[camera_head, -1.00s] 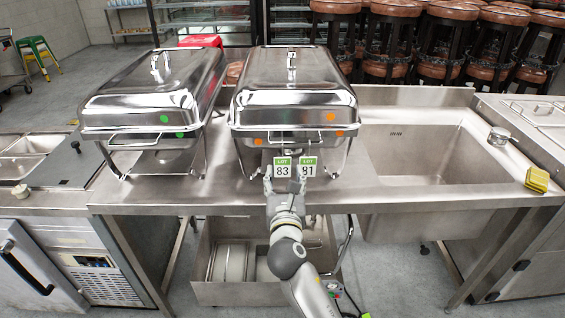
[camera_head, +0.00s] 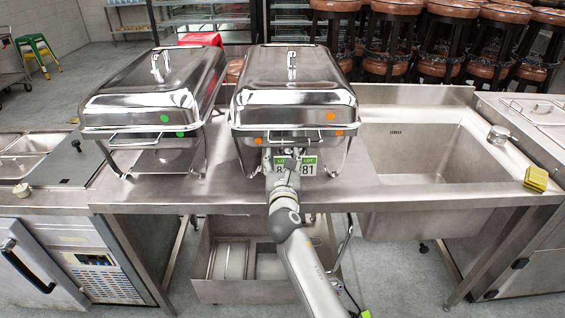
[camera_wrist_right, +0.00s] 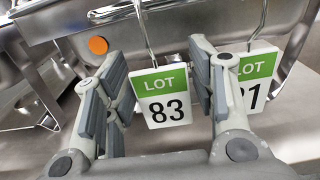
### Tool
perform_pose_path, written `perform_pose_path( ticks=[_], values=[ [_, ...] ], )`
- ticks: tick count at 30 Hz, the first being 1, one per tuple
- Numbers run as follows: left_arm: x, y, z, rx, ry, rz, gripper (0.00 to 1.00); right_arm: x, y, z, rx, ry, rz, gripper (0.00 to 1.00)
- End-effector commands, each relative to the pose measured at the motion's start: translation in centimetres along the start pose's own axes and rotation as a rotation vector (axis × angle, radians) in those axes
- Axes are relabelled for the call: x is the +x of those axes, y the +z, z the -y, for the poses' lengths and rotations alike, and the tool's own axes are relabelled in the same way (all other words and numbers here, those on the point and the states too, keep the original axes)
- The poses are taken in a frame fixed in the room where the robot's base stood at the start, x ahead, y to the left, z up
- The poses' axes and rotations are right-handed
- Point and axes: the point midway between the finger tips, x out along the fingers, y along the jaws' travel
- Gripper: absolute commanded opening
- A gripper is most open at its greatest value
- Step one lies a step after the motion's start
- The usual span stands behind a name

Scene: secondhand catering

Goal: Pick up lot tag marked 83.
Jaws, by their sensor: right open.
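The lot tag marked 83 (camera_wrist_right: 165,100) is a white card with a green "LOT" band, hanging from a wire hook below the front of the right chafing dish (camera_head: 292,107). In the right wrist view it sits between the two fingers of my right gripper (camera_wrist_right: 158,90), which is open, with a gap on the left side of the tag. The right finger is close to the tag's right edge; I cannot tell if they touch. In the head view my right gripper (camera_head: 282,160) covers most of this tag. My left gripper is not in view.
The lot tag marked 81 (camera_head: 308,167) hangs just right of tag 83; the right finger partly covers it in the right wrist view (camera_wrist_right: 258,72). A second chafing dish (camera_head: 150,100) stands to the left. A sink basin (camera_head: 425,160) lies to the right.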

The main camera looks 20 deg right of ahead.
Motion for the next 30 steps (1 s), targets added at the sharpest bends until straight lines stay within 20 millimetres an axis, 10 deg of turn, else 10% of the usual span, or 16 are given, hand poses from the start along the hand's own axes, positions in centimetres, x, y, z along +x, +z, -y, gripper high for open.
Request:
perform_pose_path(
  ticks=[7,23,30],
  values=[
    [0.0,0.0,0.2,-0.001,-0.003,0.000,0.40,0.0,0.0,0.0,0.000,0.000,-0.001,0.25],
    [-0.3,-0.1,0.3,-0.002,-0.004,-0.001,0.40,0.0,1.6,0.1,0.000,-0.001,0.004,0.24],
    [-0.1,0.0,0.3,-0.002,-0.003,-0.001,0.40,-3.1,1.4,0.0,0.001,0.001,-0.002,0.21]
  ],
)
